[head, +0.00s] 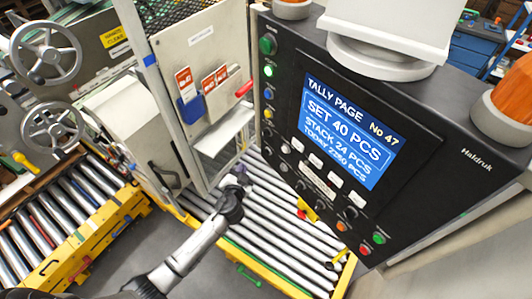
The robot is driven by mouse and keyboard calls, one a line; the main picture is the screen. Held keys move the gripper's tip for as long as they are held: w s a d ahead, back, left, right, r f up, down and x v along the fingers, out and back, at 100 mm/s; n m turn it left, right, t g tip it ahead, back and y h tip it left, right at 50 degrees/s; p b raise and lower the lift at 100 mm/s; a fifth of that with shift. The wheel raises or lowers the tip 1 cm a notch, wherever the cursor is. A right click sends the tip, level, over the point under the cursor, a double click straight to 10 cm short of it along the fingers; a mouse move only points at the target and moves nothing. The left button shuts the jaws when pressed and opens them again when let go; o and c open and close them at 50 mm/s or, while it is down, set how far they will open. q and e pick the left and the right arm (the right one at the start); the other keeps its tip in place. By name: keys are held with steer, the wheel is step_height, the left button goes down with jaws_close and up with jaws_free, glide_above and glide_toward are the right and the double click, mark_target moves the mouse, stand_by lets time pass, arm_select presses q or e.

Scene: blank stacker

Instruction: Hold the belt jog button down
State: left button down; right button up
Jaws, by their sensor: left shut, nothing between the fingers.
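The black control panel (440,185) fills the right half of the head view. A column of buttons runs down its left edge: a green one (267,45), a lit green one (268,71), a blue one (268,93) and a yellow one (267,113). More small buttons and knobs lie below the screen. Their labels are too small to read, so I cannot tell which is the belt jog button. My left gripper (241,177) is shut and empty. It shows left of the panel's lower left buttons, over the rollers, apparently touching nothing. My right gripper is not in view.
The panel's blue screen (349,132) reads "SET 40 PCS". A roller conveyor (283,218) with a yellow frame runs below, and another roller bed (45,230) lies at left. A white post (145,70) and a machine cabinet with handwheels (46,52) stand at left.

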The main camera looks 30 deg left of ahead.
mark_target(267, 152)
arm_select(q)
steer(key=w+d+b, duration=0.2)
steer(key=w, duration=0.4)
steer(key=shift+w+d, duration=0.15)
steer(key=shift+w, duration=0.25)
stand_by(0.7)
stand_by(0.8)
steer(key=shift+w, duration=0.1)
stand_by(0.3)
steer(key=shift+w+d+b, duration=0.15)
steer(key=shift+w+b, duration=0.2)
steer(key=shift+b, duration=0.05)
